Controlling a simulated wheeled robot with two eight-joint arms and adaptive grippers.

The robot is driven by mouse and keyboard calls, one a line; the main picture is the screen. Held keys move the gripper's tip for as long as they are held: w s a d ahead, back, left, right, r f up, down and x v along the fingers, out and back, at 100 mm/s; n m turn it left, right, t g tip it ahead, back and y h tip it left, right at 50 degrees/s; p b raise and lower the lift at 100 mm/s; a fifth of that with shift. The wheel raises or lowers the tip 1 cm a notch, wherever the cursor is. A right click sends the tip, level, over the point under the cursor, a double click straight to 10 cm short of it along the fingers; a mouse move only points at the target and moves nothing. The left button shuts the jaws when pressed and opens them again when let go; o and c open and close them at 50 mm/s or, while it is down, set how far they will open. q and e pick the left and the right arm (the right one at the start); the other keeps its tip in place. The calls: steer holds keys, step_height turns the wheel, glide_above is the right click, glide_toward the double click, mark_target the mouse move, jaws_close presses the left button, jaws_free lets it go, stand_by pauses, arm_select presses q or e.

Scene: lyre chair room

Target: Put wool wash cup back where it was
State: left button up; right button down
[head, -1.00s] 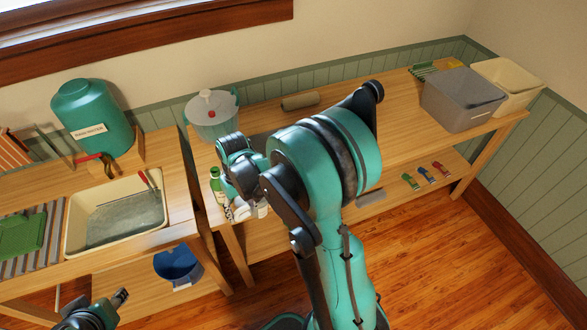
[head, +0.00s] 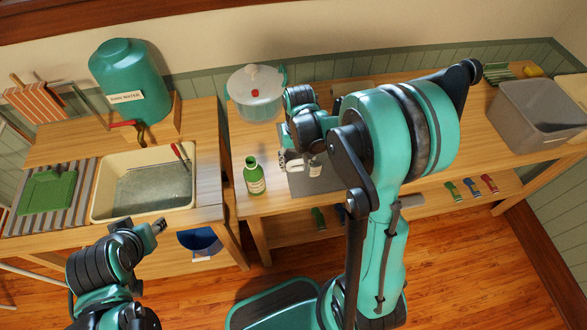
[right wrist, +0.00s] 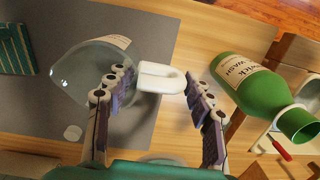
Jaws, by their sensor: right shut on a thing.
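The wool wash cup is a clear cup with a white handle and a label. It shows in the right wrist view (right wrist: 88,75), with its white handle (right wrist: 160,77) between my right fingers. In the head view the cup (head: 315,168) is partly hidden by my right gripper (head: 291,162), which is shut on its handle. The cup is over the grey mat (head: 300,186); I cannot tell if it touches it. A green wash bottle (head: 255,176) stands left of the mat; it also shows in the right wrist view (right wrist: 255,85). My left gripper (head: 156,226) is empty, in front of the left table.
A clear lidded pot (head: 255,97) stands behind the bottle. A grey bin (head: 535,115) is at the right. The left table holds a cream basin (head: 110,205) and a teal water tank (head: 128,80). A small white round piece (right wrist: 73,132) lies on the mat.

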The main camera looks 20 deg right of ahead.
steer(key=shift+w+f, duration=0.55)
steer(key=shift+w, duration=0.3)
steer(key=shift+w+f, duration=0.1)
steer(key=shift+f, duration=0.05)
step_height(320, 180, down, 4)
steer(key=shift+r+b, duration=0.1)
steer(key=shift+b, duration=0.95)
steer(key=shift+r, duration=0.1)
steer(key=shift+f, duration=0.25)
steer(key=c, duration=0.6)
jaws_free()
